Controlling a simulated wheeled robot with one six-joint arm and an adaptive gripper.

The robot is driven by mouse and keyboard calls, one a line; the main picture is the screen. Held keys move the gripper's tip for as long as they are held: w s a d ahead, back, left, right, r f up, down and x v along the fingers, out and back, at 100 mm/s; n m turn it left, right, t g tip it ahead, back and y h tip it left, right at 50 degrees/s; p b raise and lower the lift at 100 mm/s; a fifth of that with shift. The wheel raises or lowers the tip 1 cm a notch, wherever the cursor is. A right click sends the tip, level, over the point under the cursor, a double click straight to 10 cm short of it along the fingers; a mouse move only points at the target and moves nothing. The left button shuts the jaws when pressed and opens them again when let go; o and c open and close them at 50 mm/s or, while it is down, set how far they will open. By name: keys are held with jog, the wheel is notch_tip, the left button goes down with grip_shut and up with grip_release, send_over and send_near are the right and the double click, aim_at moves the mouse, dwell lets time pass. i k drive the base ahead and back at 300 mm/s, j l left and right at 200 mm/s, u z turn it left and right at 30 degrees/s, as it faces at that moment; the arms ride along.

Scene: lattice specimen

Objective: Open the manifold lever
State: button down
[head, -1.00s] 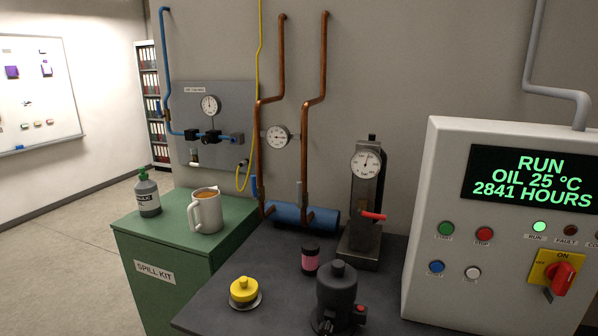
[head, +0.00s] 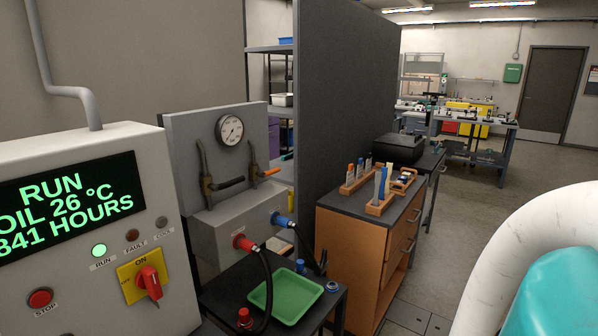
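A grey manifold block (head: 225,242) stands against a grey back panel (head: 190,140), right of the control cabinet. Two upright brass-coloured valves rise above the block. The left valve has a dark lever (head: 230,183) sticking out to the right. The right valve has a lever with an orange-red tip (head: 271,172), also pointing right. I cannot tell which one is the manifold lever. A round gauge (head: 229,129) sits above them. A red coupling (head: 243,243) and a blue coupling (head: 281,219) with black hoses are on the block's front. My gripper is not in view.
The control cabinet (head: 95,265) fills the left. A dark table with a green tray (head: 284,296) stands below the block. An orange-sided drawer cabinet (head: 350,245) and dark partition (head: 345,110) stand to the right. Open floor (head: 470,225) lies beyond. My white and teal arm covers the lower right.

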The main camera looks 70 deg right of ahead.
aim_at(216, 188)
jog(key=z, duration=0.9)
